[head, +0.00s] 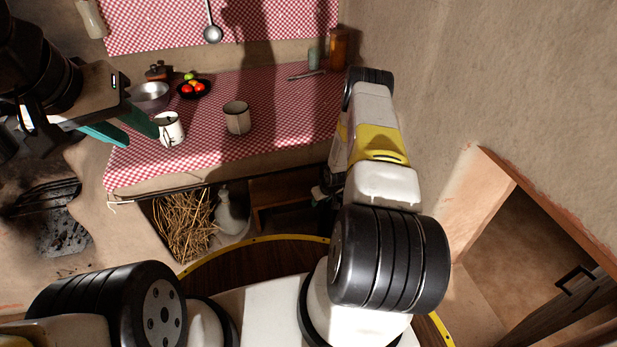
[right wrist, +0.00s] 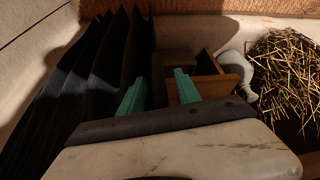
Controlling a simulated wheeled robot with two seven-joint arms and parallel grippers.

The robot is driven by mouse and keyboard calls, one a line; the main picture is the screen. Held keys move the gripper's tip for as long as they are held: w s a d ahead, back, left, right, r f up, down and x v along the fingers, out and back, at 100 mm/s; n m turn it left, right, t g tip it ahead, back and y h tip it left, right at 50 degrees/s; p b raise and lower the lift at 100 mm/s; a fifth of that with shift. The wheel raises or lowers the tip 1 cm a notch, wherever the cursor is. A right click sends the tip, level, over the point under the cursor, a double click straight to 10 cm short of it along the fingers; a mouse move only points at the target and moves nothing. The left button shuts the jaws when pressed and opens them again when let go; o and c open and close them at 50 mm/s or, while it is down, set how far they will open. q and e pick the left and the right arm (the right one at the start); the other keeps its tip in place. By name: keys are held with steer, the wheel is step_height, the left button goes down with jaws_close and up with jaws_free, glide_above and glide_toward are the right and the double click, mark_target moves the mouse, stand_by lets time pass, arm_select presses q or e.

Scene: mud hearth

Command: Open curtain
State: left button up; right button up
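The curtain (right wrist: 85,90) is dark and pleated. In the right wrist view it hangs bunched on the left side, with wooden shelf things and straw in plain sight to its right. In the head view my right arm hides most of that area. My right gripper (right wrist: 160,88) has its two teal fingers apart; the left finger overlaps the curtain's right edge in the picture, and I cannot tell whether it touches. My left gripper (head: 143,139) is at the upper left in the head view, over the counter near a white mug, with fingers apart and nothing between them.
Under the checked counter (head: 285,100) are straw (head: 183,222), a white jug (head: 229,215) and a wooden box (head: 280,190). Mugs (head: 237,118), a metal bowl (head: 150,95) and a fruit plate stand on top. A wall is close on the right.

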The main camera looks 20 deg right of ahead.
steer(key=v, duration=0.6)
steer(key=shift+r, duration=0.15)
steer(key=s+a+r+m+t, duration=0.1)
steer(key=a+r, duration=0.2)
steer(key=r, duration=3.6)
steer(key=s+a+r, duration=0.5)
steer(key=s+r, duration=0.6)
steer(key=r, duration=0.1)
steer(key=s+a+r, duration=0.2)
steer(key=s+r, duration=0.1)
steer(key=s, duration=0.5)
steer(key=s+a+r+y, duration=0.1)
steer(key=s+a+r, duration=0.2)
steer(key=s, duration=0.5)
steer(key=shift+s+m+t, duration=0.25)
steer(key=shift+m+t, duration=0.05)
steer(key=shift+t, duration=0.1)
